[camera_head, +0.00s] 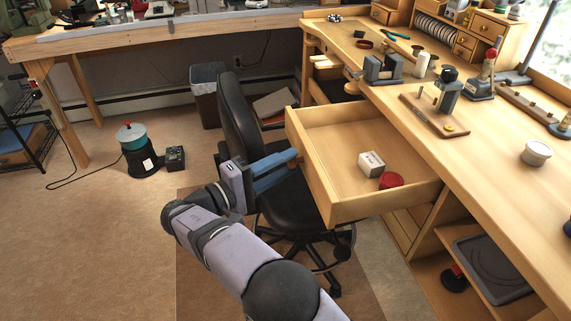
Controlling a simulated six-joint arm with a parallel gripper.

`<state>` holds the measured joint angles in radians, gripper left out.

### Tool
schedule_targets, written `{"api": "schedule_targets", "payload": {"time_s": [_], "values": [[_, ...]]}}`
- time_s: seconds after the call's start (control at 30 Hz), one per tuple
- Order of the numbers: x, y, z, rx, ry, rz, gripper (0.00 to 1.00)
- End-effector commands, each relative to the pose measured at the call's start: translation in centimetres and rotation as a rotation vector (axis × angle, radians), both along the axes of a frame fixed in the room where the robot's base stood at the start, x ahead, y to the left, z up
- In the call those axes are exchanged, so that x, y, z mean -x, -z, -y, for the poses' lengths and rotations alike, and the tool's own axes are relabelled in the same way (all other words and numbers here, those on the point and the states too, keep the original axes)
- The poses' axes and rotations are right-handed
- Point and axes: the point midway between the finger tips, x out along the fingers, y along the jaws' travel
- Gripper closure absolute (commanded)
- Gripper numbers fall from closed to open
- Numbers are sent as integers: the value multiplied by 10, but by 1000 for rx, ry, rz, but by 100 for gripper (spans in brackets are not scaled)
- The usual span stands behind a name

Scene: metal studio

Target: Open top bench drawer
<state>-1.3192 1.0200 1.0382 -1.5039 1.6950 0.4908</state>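The top bench drawer (326,200) is pulled well out from under the workbench, and its inside shows. A white box (371,164) and a red round item (391,180) lie in it. My gripper (292,161) is at the outer face of the drawer front, with its blue fingers around the brown drawer knob (293,158). The fingers look shut on the knob, which they partly hide.
A black office chair (240,120) stands close behind my gripper. The workbench (480,125) carries a vise (383,70) and tools. An open shelf (490,270) lies below the drawer's right. Floor at left is mostly clear, around a green-topped pot (135,145).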

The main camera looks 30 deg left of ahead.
Motion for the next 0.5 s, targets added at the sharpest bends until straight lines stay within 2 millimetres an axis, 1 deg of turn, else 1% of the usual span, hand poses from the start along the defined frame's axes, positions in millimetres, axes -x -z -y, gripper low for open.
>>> {"api": "schedule_targets", "payload": {"time_s": [0.07,0.33,0.5], "values": [[0,0,0,0,0,0,56],[0,0,0,-1,0,1,56],[8,0,-4,-1,-1,1,56]]}}
